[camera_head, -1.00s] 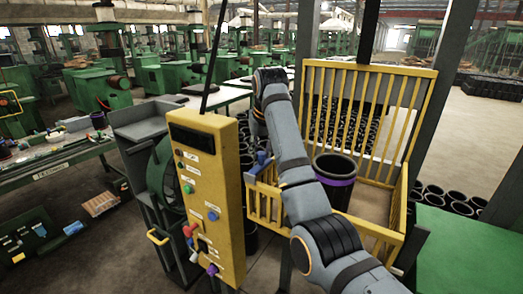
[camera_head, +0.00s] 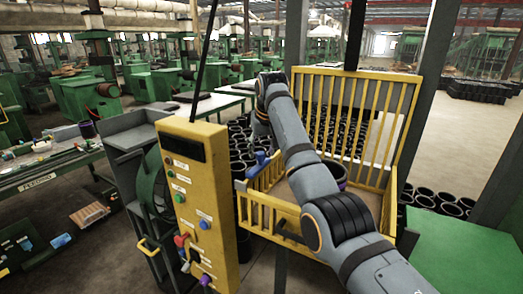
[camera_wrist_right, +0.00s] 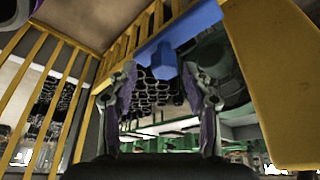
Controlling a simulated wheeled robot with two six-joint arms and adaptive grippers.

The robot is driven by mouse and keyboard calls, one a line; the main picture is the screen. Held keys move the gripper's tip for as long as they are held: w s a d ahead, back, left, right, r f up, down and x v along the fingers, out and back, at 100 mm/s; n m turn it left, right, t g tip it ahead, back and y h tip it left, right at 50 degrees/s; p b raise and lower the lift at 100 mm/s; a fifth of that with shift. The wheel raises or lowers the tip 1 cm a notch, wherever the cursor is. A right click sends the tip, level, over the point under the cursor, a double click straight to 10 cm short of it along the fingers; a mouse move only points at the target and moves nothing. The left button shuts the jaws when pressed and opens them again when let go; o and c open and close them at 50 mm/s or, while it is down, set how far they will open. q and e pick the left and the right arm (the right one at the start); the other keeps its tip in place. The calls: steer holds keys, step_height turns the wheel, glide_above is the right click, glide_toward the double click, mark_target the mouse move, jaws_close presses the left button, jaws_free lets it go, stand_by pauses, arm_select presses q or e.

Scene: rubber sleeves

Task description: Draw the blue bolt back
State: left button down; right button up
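In the head view my right wrist is just above the bolt, and the fingers are too hidden to make out. My left gripper is out of view.
A yellow control panel (camera_head: 198,210) with buttons and levers stands close left of the cage. A black sleeve with a purple band (camera_head: 341,184) in the cage is mostly hidden behind my arm. Black sleeves stand on the floor behind. A green surface (camera_head: 446,240) is at right.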

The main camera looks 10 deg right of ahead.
steer(key=v, duration=1.2)
